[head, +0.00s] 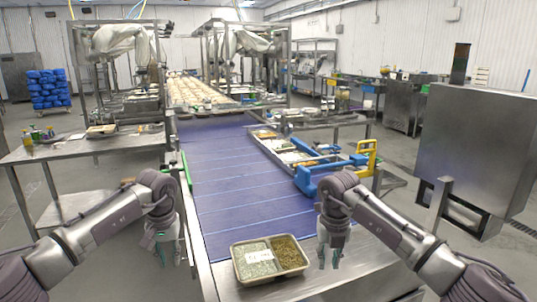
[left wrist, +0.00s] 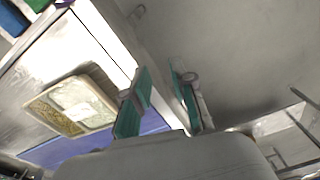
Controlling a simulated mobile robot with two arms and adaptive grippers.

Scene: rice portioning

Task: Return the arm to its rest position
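A two-compartment food tray (head: 275,279) sits at the near end of the line, with pale rice on its left, brown-green food on its right and a white label. My left gripper (head: 169,250) hangs left of the belt, apart from the tray, with its fingers pointing down. In the left wrist view its two green-padded fingers (left wrist: 160,100) are apart with nothing between them, and the tray (left wrist: 75,134) lies off to the left. My right gripper (head: 330,254) hangs just right of the tray, fingers down, with a small gap between them and nothing visible in it.
A blue conveyor belt (head: 230,180) runs away from me. A blue and yellow device (head: 325,175) stands along its right side. A steel table (head: 85,150) is at left and a large steel cabinet (head: 475,140) at right. Floor shows below my left gripper.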

